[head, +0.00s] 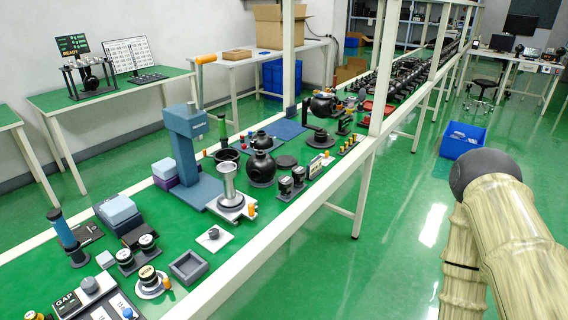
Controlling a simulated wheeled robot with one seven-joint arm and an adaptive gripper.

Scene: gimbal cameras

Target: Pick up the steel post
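A shiny silver metal post (229,185) with a wider flat top stands upright on a pale plate (238,205), at the foot of a blue-grey press (184,150) on the long green bench. It looks like the steel post, and nothing is holding it. Its lower end sits in a round ring on the plate. My arm shows at the right edge of the head view, well to the right of the bench and apart from the post. My gripper's fingers are not visible.
White uprights (376,70) rise along the bench's near edge. A blue bin (463,139) stands on the open green floor.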

